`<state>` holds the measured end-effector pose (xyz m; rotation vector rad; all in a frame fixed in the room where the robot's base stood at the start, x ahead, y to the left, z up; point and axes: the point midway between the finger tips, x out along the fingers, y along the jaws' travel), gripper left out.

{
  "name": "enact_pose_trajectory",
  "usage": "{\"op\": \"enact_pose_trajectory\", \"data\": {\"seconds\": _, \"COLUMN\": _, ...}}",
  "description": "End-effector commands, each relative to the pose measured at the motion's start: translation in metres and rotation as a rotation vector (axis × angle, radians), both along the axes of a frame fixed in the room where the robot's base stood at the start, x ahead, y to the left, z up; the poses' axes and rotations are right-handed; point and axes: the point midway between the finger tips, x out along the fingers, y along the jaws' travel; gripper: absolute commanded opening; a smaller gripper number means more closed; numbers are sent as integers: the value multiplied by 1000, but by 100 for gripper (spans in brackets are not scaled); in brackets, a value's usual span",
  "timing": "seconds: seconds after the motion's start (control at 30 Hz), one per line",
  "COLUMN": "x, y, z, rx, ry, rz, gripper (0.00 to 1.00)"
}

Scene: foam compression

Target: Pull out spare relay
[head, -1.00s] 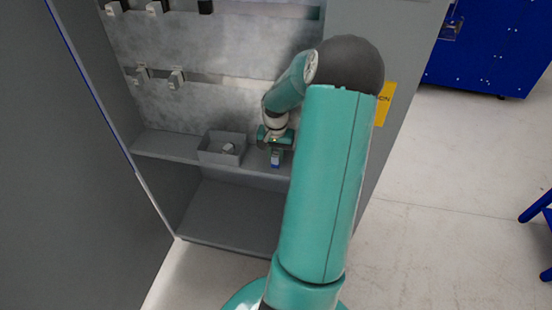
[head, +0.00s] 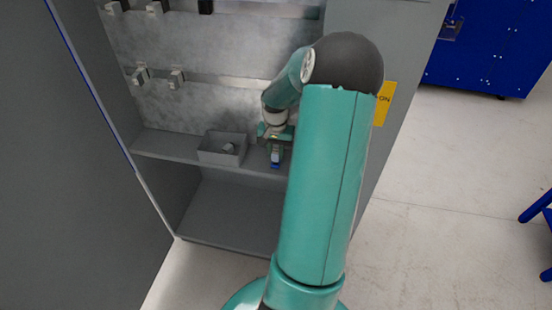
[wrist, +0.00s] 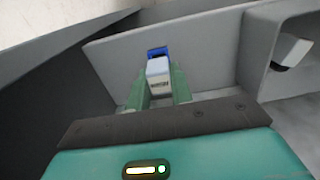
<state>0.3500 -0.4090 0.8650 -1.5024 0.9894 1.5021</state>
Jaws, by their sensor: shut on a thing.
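The spare relay is a small pale block with a blue end and a dark label. It shows in the wrist view (wrist: 158,68) between my two green fingers, and in the head view (head: 275,164) at the shelf's front part. My gripper (head: 276,152) is shut on it; in the wrist view the fingers (wrist: 159,88) lie along both its sides. The fingers hide part of the relay. Whether it still touches the shelf (head: 165,148) is unclear.
A grey open bin (head: 208,157) stands on the shelf just left of my gripper, with a small pale item (head: 229,148) inside. Cabinet walls flank the shelf. Rails with several small modules (head: 177,78) run across the back panel above.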

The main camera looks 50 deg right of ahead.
Motion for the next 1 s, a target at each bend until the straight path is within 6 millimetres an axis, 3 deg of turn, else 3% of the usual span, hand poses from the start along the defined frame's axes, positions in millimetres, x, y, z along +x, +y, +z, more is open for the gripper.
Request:
{"op": "enact_pose_trajectory", "data": {"seconds": 0.53, "x": 0, "y": 0, "z": 5, "rx": -1, "ry": -1, "rz": 0, "gripper": 0}}
{"op": "enact_pose_trajectory", "data": {"seconds": 1.0, "x": 0, "y": 0, "z": 29, "rx": -1, "ry": -1, "rz": 0, "gripper": 0}}
